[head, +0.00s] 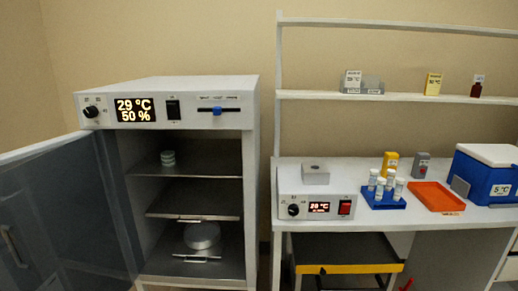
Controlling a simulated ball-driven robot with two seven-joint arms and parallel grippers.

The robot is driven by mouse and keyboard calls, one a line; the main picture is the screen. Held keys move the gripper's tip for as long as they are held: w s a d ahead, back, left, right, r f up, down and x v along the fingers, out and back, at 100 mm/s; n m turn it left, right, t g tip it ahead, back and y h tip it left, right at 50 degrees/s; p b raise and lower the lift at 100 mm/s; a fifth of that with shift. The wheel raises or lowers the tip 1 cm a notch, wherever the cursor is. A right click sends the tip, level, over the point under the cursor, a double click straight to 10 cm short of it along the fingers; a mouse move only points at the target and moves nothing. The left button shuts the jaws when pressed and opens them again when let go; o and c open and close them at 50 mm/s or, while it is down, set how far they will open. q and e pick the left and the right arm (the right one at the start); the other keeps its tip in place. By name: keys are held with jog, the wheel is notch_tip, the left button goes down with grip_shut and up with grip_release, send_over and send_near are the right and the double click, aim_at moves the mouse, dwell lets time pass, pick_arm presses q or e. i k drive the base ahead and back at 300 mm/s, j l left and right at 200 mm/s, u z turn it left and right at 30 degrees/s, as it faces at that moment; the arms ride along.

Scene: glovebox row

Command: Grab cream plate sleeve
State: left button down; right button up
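A round light-grey thing (202,236) sits lower in the same chamber. No other thing in view looks clearly like a cream sleeve. Neither of my grippers is in the head view.
The incubator door (62,215) stands open to the left. To the right, a bench (420,222) carries a heater box (318,206), a blue vial rack (384,203), an orange tray (437,197) and a blue cooler (484,178). A yellow-edged cart (348,268) stands below.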

aim_at(167, 158)
jog(key=j+z, duration=0.1)
jog(key=j, duration=1.05)
jog(key=k+j+z, duration=0.15)
jog(key=j, duration=0.95)
jog(key=j+z, duration=0.15)
jog(key=j, duration=0.4)
jog(key=k+j, duration=0.15)
jog(key=j, duration=0.4)
jog(key=k+j+z, duration=0.15)
jog(key=j, duration=0.4)
jog(key=i+l, duration=0.1)
jog(key=i+u, duration=0.05)
